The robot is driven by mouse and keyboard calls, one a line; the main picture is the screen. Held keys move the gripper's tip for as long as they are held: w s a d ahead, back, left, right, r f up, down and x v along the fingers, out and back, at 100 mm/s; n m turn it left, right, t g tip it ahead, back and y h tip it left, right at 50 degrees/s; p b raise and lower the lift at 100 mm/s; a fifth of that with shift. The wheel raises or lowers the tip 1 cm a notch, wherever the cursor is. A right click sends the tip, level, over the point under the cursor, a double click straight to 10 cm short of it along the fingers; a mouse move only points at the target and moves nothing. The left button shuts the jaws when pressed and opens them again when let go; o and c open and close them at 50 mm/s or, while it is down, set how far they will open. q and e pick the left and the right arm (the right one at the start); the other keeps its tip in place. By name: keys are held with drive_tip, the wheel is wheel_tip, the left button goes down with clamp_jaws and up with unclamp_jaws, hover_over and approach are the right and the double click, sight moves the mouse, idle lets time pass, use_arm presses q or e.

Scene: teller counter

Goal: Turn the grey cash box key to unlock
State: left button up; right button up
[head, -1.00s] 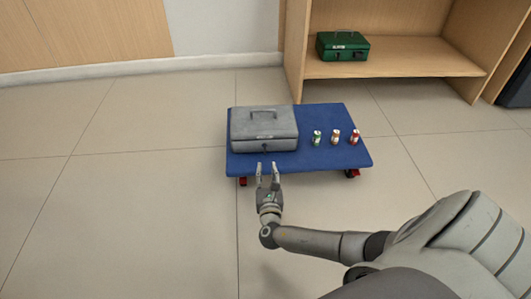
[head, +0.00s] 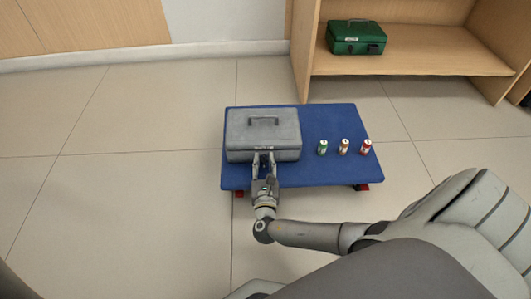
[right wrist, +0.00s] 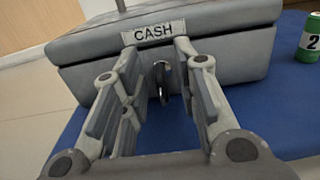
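The grey cash box (head: 263,130) sits shut on the blue dolly, its front facing me. In the right wrist view the box (right wrist: 235,65) shows a "CASH" label, with the dark key (right wrist: 162,80) below it in the front face. My right gripper (head: 263,160) is at the box's front. In the right wrist view its two fingers (right wrist: 160,60) stand apart, one on each side of the key, with visible gaps. Whether the fingertips touch the box front I cannot tell. The key is hidden by the gripper in the head view. My left gripper is out of view.
The blue dolly (head: 320,175) has red casters. Green, orange and red numbered cans (head: 323,147) stand right of the box. A green cash box (head: 355,38) sits on a wooden shelf (head: 420,65) behind. The floor at left is clear.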

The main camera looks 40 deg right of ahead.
clamp_jaws()
